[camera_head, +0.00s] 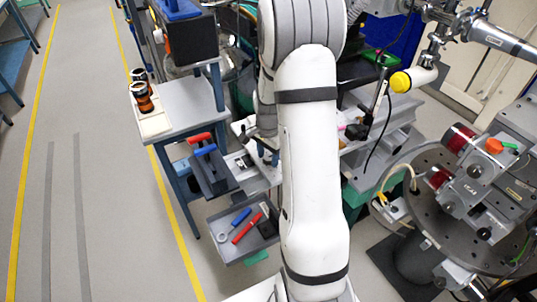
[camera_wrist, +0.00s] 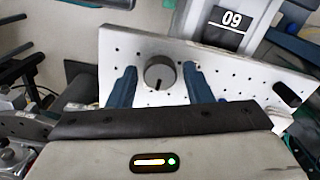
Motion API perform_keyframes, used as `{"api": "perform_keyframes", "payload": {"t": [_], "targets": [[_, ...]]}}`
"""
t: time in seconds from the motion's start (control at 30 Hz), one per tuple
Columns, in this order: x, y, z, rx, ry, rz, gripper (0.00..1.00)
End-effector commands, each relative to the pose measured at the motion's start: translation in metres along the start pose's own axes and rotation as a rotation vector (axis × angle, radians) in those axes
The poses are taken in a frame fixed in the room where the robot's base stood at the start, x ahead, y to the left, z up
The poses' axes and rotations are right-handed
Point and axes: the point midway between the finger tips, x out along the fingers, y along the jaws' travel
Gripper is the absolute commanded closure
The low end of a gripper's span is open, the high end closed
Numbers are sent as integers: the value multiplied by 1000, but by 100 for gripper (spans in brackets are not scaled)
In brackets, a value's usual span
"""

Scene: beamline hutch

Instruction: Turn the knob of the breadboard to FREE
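The breadboard (camera_wrist: 225,72) is a pale metal plate with rows of small holes, tilted in the wrist view. Its knob (camera_wrist: 160,72) is round and dark grey, with a dark pointer line running down toward my gripper. I can read no FREE marking beside it. My gripper (camera_wrist: 159,68) is open, with one blue finger to the left of the knob and one to the right. Gaps show between both fingers and the knob; depth contact cannot be told. In the head view my white arm hides much of the area around the gripper.
A dark "09" label (camera_wrist: 228,28) is behind the plate, and a black oblong part (camera_wrist: 287,95) is at its right end. In the head view, a grey tool tray (camera_head: 262,246) and a round perforated table (camera_head: 425,215) flank my arm. Open floor (camera_head: 100,150) is at left.

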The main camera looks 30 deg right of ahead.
Motion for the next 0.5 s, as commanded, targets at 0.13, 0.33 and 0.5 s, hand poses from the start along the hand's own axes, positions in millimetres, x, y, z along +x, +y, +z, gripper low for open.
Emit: {"api": "perform_keyframes", "payload": {"t": [0.13, 0.33, 0.5], "targets": [[0, 0, 0, 0, 0, 0, 67], [0, 0, 0, 1, 0, 0, 83], [0, 0, -1, 0, 0, -1, 92]]}}
